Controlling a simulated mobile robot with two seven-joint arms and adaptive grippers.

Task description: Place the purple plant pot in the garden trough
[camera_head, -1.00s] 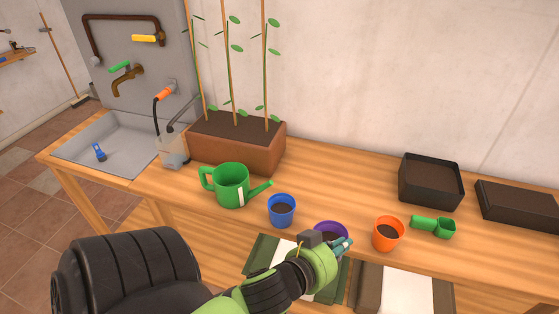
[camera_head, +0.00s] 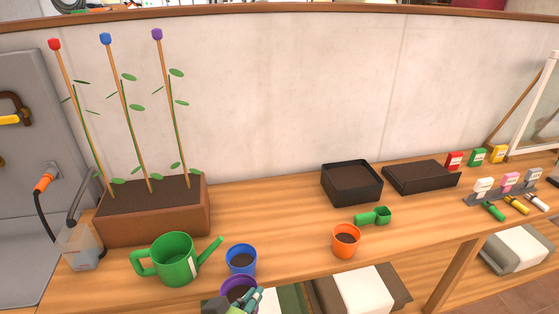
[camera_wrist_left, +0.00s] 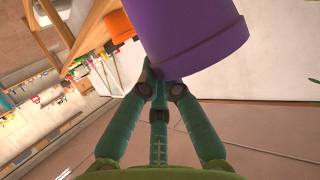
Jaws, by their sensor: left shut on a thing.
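The purple plant pot (camera_head: 237,284) with dark soil shows at the bottom of the head view, in front of the blue pot. My left gripper (camera_head: 252,300) is shut on its near right side; the frame edge cuts off most of the hand. In the left wrist view the purple pot (camera_wrist_left: 195,35) fills the top, with the gripper fingertips (camera_wrist_left: 155,75) closed at its rim. The brown garden trough (camera_head: 150,222) stands at the back left of the bench, holding soil and several staked plants. My right gripper is out of view.
A green watering can (camera_head: 175,262) stands before the trough, with the blue pot (camera_head: 242,261) beside it. An orange pot (camera_head: 346,242), green scoop (camera_head: 374,216) and black trays (camera_head: 350,190) are farther right. Tall stakes (camera_head: 130,120) rise from the trough.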

